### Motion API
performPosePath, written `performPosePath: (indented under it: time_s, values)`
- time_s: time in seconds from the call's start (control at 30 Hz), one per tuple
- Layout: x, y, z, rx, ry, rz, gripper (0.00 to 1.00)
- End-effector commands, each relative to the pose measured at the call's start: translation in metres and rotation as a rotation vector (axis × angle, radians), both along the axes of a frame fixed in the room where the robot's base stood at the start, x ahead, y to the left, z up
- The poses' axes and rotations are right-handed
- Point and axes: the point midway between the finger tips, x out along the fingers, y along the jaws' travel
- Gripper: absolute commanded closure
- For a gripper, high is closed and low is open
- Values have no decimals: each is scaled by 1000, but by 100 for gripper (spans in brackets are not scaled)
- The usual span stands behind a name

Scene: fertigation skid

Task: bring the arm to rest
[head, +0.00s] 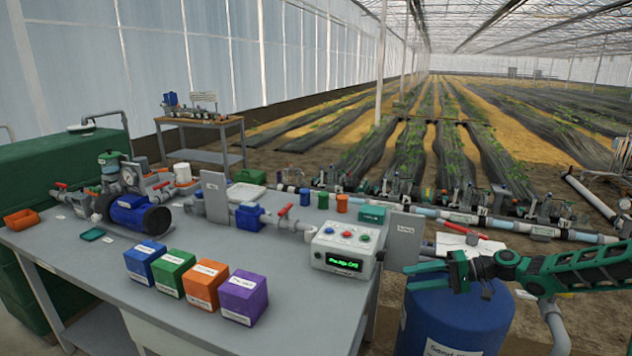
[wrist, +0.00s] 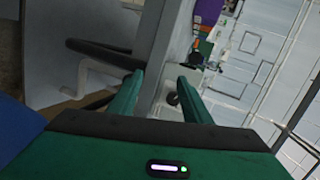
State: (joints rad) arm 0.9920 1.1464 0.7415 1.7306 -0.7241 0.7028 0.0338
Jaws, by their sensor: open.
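My gripper (head: 428,267) is at the right of the head view, on my dark green arm (head: 575,268), which reaches in from the right edge. It is above the blue drum (head: 455,318) and to the right of the control box (head: 345,248). In the wrist view, the two green fingers of my gripper (wrist: 160,92) stand apart with nothing between them. Their tips point towards a grey surface and table edge.
Blue, green, orange and purple boxes (head: 243,298) stand on the grey table (head: 100,275). A blue pump (head: 138,214) with pipes stands at its back left. Pipes and valves (head: 480,222) run behind my arm. The table's front left is bare.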

Motion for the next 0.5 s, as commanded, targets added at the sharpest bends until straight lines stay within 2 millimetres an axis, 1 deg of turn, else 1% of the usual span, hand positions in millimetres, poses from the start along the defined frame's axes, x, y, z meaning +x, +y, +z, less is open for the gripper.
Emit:
performPosePath:
  time_s: [0.07,0.2,0.37,0.5]
  values:
    - [-13,7,-3,-75,34,36,56]
    - [-36,11,-10,-196,96,82,56]
    - [-63,9,-12,-333,158,119,56]
    - [-87,2,-10,-450,210,139,56]
